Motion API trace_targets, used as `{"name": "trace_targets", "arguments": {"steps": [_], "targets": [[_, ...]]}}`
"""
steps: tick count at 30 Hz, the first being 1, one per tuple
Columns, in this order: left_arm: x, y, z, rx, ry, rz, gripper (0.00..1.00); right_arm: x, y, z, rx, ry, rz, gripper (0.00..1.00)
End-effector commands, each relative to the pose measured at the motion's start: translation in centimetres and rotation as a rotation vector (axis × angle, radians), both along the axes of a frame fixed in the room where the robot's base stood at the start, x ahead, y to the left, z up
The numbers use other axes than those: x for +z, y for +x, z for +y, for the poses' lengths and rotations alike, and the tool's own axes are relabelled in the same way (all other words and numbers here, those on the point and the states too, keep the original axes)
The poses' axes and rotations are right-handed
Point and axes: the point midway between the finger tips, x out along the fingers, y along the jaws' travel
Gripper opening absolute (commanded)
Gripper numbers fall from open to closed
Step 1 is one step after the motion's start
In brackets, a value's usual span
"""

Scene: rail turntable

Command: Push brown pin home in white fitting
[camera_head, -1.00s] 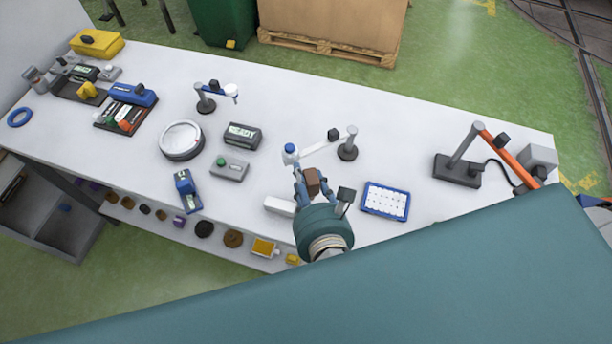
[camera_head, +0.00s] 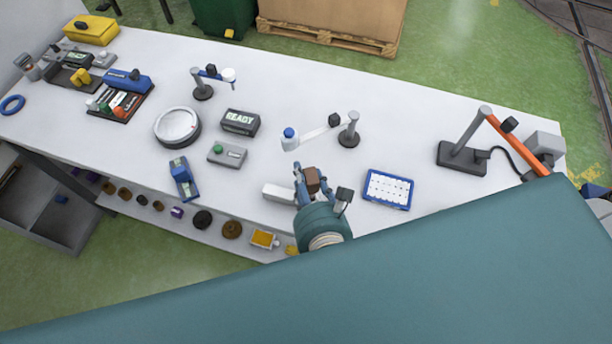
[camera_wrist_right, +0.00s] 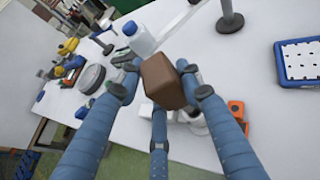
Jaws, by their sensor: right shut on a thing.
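My right gripper (camera_head: 308,183) is shut on the brown pin (camera_head: 312,179), which shows as a brown block between its blue fingers. In the right wrist view the same brown block (camera_wrist_right: 163,82) sits between the fingertips, and its lower part is hidden. A white block (camera_head: 279,193) lies on the table just left of the gripper; I cannot tell whether it is the white fitting. A white piece with a blue top (camera_head: 290,139) stands beyond the gripper, apart from the brown block; it also shows in the right wrist view (camera_wrist_right: 138,38). My left gripper is not in view.
A grey post stand (camera_head: 349,133) with a white arm is beyond the gripper. A blue-edged tray (camera_head: 388,189) lies to its right. A READY box (camera_head: 240,122) and a grey button box (camera_head: 227,154) are to the left. Bare tabletop lies between the tray and the orange-armed stand (camera_head: 462,157).

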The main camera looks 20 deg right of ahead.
Motion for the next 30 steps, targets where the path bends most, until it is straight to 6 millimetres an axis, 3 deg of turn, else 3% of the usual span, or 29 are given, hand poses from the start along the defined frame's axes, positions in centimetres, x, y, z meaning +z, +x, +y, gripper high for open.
{"name": "trace_targets", "arguments": {"steps": [30], "targets": [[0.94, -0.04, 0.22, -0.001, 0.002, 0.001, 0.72, 0.09, 0.03, -0.01, 0.000, 0.001, -0.001, 0.00]]}}
